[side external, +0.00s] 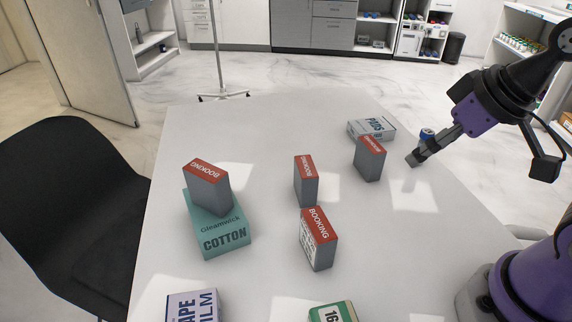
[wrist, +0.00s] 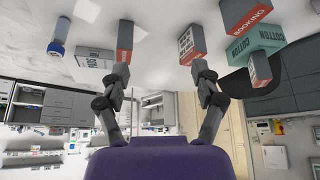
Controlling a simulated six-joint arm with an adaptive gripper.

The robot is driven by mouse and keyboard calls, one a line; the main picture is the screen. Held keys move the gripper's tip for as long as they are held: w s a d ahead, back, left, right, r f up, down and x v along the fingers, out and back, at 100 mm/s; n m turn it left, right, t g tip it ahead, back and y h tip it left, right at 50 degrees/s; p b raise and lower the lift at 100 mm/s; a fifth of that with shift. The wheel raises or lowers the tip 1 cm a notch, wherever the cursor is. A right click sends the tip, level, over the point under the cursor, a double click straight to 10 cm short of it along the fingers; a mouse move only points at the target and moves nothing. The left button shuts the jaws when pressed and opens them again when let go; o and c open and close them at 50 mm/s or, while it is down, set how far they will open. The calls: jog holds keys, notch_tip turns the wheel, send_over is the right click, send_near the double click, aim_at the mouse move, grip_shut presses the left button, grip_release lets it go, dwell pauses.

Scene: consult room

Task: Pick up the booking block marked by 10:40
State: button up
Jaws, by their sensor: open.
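Several grey booking blocks with red tops stand on the white table. One (side external: 208,188) sits on the teal cotton box (side external: 222,228); another (side external: 306,184) stands near the middle. A third (side external: 369,162) is by the pads box, and a fourth (side external: 318,245), nearer the camera, has a printed side face. In the wrist view, a block with a white printed label (wrist: 191,45) shows near the right finger, and another block (wrist: 124,38) near the left one. No 10:40 is legible. My gripper (side external: 420,156), also in the wrist view (wrist: 160,76), is open, empty, right of the blocks.
A pads box (side external: 372,129) lies at the back of the table. A blue-capped cylinder (wrist: 58,38) stands close to my gripper. A film box (side external: 192,306) and a green box (side external: 333,312) are at the near edge. A black chair (side external: 75,205) is at left.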

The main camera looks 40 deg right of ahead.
jog(key=m+g, duration=0.5)
send_over(304, 165)
jog(key=f, duration=0.4)
jog(key=shift+s+d+f, duration=0.1)
jog(key=shift+s, duration=0.1)
jog(key=shift+g, duration=0.3)
notch_tip(304, 165, down, 5)
jog(key=shift+w+f, duration=0.15)
jog(key=shift+f, duration=0.05)
notch_tip(304, 165, down, 6)
jog(key=shift+r, duration=0.2)
grip_shut()
